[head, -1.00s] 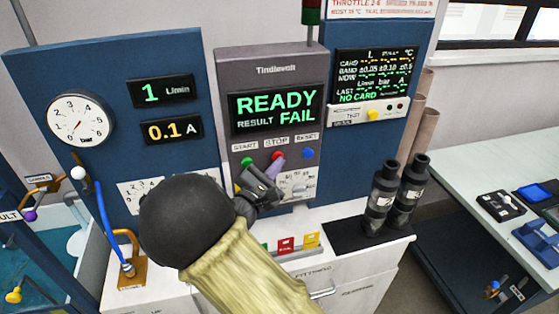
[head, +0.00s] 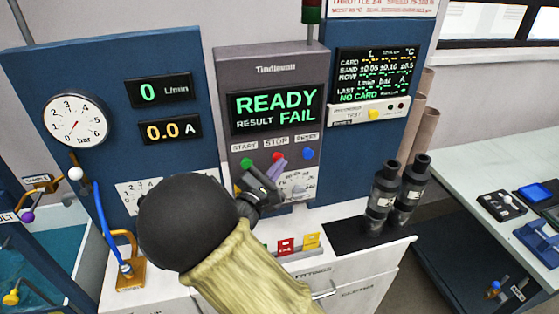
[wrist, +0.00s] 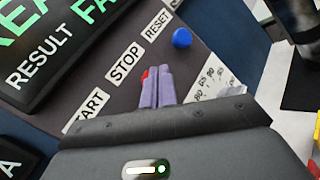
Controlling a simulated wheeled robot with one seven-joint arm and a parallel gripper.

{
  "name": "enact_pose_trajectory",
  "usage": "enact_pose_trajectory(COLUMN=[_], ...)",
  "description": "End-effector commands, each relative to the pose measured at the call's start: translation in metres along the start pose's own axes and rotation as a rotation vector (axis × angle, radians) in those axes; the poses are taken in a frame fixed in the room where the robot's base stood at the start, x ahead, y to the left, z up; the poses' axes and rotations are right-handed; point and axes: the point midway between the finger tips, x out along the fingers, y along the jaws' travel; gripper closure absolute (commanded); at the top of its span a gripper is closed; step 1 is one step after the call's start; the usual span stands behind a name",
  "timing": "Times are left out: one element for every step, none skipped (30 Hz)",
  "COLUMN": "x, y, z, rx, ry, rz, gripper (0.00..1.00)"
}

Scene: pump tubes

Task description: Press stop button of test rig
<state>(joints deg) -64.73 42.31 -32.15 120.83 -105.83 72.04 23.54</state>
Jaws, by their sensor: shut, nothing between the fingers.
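The test rig panel (head: 265,60) is grey, with a display (head: 276,108) that reads READY, RESULT FAIL. Below it are a green button (head: 246,163) labelled START, a red button (head: 277,156) labelled STOP and a blue button (head: 308,153) labelled RESET. My gripper (head: 279,166) is shut and empty, its purple fingertips just below the red button in the head view. In the wrist view the fingers (wrist: 157,78) point at the STOP label and partly hide the red button (wrist: 146,75). I cannot tell whether they touch it. The blue button (wrist: 182,38) is clear of them.
A pressure gauge (head: 76,120) and readouts of 0 L/min and 0.0 A are on the blue panel at left. Two dark pump tubes (head: 381,190) stand on a black mat right of my arm. Red and yellow cards (head: 286,246) lie below my gripper.

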Motion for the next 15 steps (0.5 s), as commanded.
enact_pose_trajectory(x=[-0.004,-0.006,-0.009,-0.01,-0.012,-0.014,-0.016,-0.018,-0.02,-0.022,-0.024,-0.026,-0.028,-0.029,-0.031], y=[-0.002,-0.004,-0.005,-0.007,-0.008,-0.01,-0.011,-0.013,-0.015,-0.016,-0.017,-0.019,-0.02,-0.021,-0.023], z=[0.002,0.003,0.004,0.005,0.006,0.008,0.009,0.01,0.012,0.013,0.014,0.016,0.017,0.018,0.02], rx=[0.0,-0.001,-0.002,-0.002,-0.003,-0.003,-0.003,-0.002,-0.003,-0.002,-0.003,-0.004,-0.004,-0.004,-0.004], ry=[0.001,0.002,0.003,0.003,0.003,0.004,0.004,0.004,0.004,0.004,0.003,0.004,0.004,0.005,0.005], rz=[0.0,0.0,0.0,0.0,-0.001,-0.001,-0.001,-0.002,-0.002,-0.002,-0.002,-0.003,-0.003,-0.003,-0.003], gripper=[1.0,1.0,1.0,1.0,1.0,1.0,1.0,1.0,1.0,1.0,1.0,1.0,1.0,1.0,1.0])
